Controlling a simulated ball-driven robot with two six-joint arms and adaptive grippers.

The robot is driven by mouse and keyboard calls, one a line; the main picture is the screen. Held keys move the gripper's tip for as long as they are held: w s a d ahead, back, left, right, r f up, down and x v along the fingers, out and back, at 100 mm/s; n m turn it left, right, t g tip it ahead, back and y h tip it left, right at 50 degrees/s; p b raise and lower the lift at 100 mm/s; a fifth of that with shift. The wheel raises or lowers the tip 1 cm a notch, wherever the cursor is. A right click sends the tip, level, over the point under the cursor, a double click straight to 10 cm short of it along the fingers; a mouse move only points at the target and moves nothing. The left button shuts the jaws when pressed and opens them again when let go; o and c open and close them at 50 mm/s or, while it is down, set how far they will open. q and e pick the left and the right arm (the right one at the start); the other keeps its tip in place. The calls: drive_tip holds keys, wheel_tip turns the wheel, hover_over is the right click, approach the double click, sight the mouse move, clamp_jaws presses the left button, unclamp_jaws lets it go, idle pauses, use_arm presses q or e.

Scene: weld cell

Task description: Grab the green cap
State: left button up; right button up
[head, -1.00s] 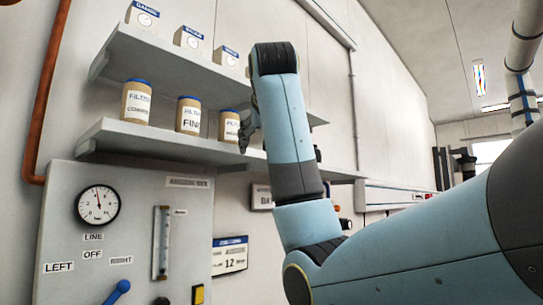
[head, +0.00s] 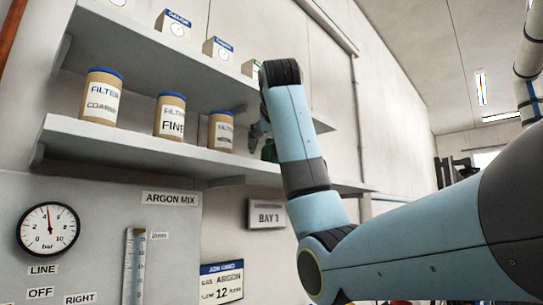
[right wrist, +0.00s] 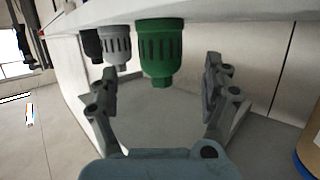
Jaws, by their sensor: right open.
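The green cap (right wrist: 161,46) is ribbed and stands on the lower shelf, in an upside-down right wrist view. In the head view only a bit of green (head: 270,150) shows beside my arm. My right gripper (right wrist: 162,92) is open and empty; its two fingers are spread to either side of the cap's line, with the cap centred ahead of them. In the head view the gripper (head: 258,132) is mostly hidden by my arm, at the lower shelf's level. My left gripper is not in view.
A grey cap (right wrist: 116,46) and a black cap (right wrist: 93,46) stand beside the green one. Filter canisters (head: 170,116) stand on the lower shelf (head: 110,143), left of my gripper. Boxes (head: 172,25) line the upper shelf (head: 150,57), which hangs above.

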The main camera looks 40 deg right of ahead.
sight(265, 156)
drive_tip(key=p+x, duration=0.2)
drive_tip(key=x, duration=0.1)
drive_tip(key=shift+w+d+f, duration=0.1)
drive_tip(key=shift+w+f, duration=0.1)
drive_tip(key=shift+f, duration=0.05)
drive_tip(key=shift+p+x, duration=0.3)
drive_tip(key=shift+x, duration=0.6)
drive_tip(key=shift+f, duration=0.2)
drive_tip(key=shift+c, duration=0.2)
drive_tip(key=c, duration=0.5)
drive_tip(key=shift+c, duration=0.8)
drive_tip(key=c, duration=0.6)
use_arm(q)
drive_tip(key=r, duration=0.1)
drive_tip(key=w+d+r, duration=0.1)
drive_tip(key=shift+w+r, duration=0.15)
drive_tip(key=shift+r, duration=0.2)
use_arm(e)
drive_tip(key=shift+c, duration=0.2)
